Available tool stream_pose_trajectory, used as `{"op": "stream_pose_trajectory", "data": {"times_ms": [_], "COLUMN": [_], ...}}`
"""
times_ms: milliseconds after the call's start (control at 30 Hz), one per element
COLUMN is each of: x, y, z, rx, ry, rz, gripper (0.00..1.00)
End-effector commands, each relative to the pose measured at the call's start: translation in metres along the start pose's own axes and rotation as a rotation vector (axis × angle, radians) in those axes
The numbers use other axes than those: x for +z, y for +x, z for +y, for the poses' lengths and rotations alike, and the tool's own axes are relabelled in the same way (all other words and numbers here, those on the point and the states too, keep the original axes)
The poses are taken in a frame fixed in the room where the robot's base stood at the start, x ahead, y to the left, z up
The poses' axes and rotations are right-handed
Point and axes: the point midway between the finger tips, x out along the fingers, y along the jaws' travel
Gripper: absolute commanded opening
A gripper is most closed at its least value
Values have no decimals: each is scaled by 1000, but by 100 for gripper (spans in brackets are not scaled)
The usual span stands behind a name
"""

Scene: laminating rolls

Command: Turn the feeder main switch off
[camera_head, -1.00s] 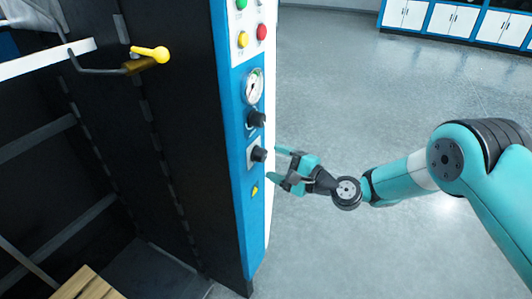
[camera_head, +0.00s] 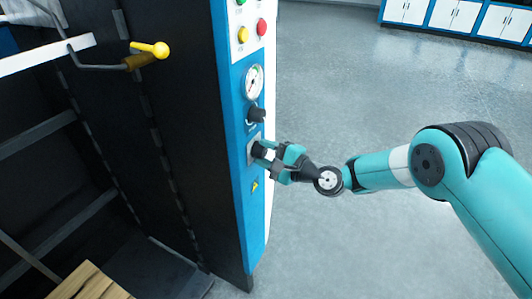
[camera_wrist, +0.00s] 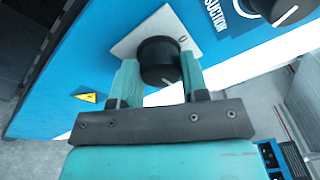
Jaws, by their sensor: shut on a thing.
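The feeder main switch is a black rotary knob (camera_wrist: 159,60) on a pale square plate (camera_wrist: 128,46), set in the blue panel. A "0" mark shows on the plate in the wrist view. In the head view the plate (camera_head: 251,152) is the lower one on the panel, under another black knob. My gripper (camera_wrist: 160,82) is shut on the knob, one teal finger on each side of it. In the head view my gripper (camera_head: 266,155) reaches the panel from the right and its fingers hide much of the knob.
Above are a second black knob (camera_head: 257,115), labelled suction in the wrist view (camera_wrist: 277,8), a gauge (camera_head: 253,82) and red (camera_head: 262,27), yellow and green buttons. A yellow warning sign (camera_head: 254,186) is below. Open floor (camera_head: 340,90) lies right. A yellow-ended lever (camera_head: 150,49) sticks out left.

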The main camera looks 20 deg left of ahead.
Motion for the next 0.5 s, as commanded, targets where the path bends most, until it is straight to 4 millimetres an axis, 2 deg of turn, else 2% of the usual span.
{"op": "stream_pose_trajectory", "data": {"times_ms": [267, 500], "x": [-2, -3], "y": [0, 0], "z": [3, 6], "rx": [-10, -32], "ry": [-74, -247], "rz": [-5, -17], "gripper": [18, 18]}}
